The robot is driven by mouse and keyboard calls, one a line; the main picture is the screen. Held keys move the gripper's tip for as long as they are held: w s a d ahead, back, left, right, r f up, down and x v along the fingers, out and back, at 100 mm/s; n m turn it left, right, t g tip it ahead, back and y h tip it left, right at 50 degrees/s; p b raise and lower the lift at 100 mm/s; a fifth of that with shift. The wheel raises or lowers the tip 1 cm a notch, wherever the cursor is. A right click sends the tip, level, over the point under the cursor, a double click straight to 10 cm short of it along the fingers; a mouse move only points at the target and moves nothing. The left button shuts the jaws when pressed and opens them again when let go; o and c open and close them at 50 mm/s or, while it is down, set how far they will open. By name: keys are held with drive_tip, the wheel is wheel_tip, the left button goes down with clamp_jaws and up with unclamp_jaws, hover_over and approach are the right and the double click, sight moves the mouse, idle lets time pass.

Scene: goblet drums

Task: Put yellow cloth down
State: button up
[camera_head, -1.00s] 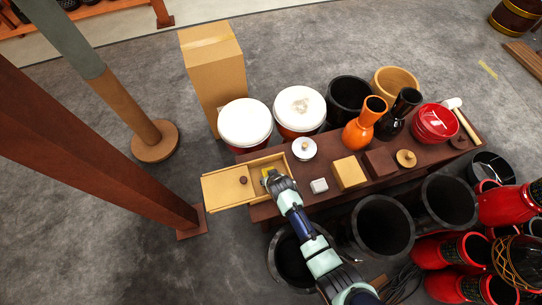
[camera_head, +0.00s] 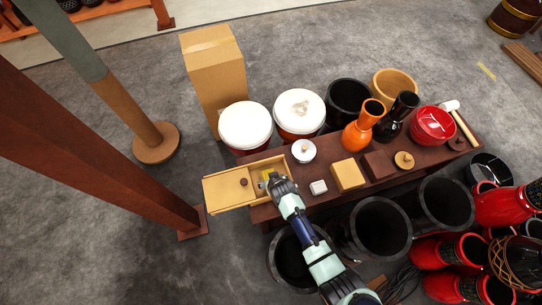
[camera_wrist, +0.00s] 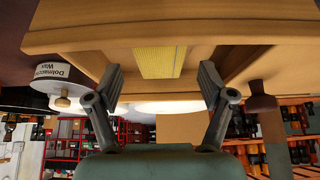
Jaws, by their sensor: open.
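The yellow cloth (camera_head: 266,174) lies in the open end of a wooden box (camera_head: 283,161) at the left end of the dark table. In the wrist view the cloth (camera_wrist: 160,62) is a ribbed yellow strip against the box's wooden inside, between the fingers and beyond their tips. My gripper (camera_head: 271,180) is over the box opening, and in the wrist view (camera_wrist: 160,78) its two fingers stand wide apart. No finger visibly touches the cloth. In the head view my gripper hides part of the cloth and the opening.
The box's lid (camera_head: 226,193), with a dark knob (camera_head: 243,182), sticks out left past the table. A wooden block (camera_head: 348,174) and an orange vase (camera_head: 362,130) stand farther right.

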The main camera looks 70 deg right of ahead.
drive_tip(key=p+v, duration=0.4)
drive_tip(key=v, duration=0.5)
drive_tip(key=shift+r, duration=0.15)
drive_tip(key=shift+s+a, duration=0.1)
drive_tip(key=shift+a, duration=0.05)
